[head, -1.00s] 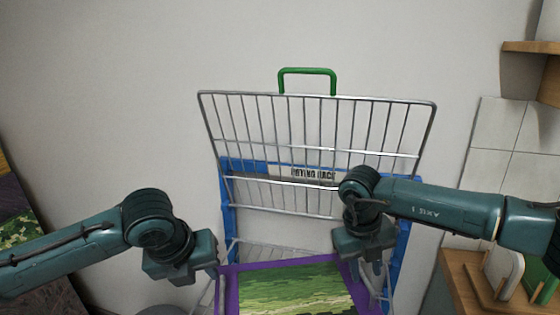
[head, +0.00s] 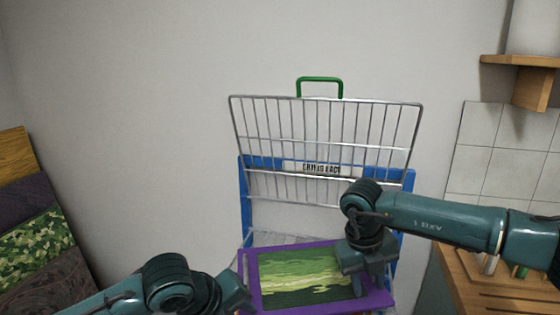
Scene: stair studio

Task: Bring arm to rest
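A purple-framed panel (head: 249,270) with a green streaked picture lies at the foot of the wire drying rack (head: 330,148), which has a blue frame and a green handle on top. My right gripper (head: 372,284) is at the panel's right side and covers part of it. Its fingertips are dark, and I cannot tell whether they grip the frame. My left gripper (head: 238,294) is low in the view, just left of the panel's left edge. Its fingers are hard to make out, and its arm is cut off by the bottom edge.
A wooden counter (head: 452,272) with slots stands at the right, below white wall tiles (head: 510,160) and a wooden shelf (head: 515,62). Patterned cloth-like strips (head: 38,238) are at the far left. The wall behind the rack is bare.

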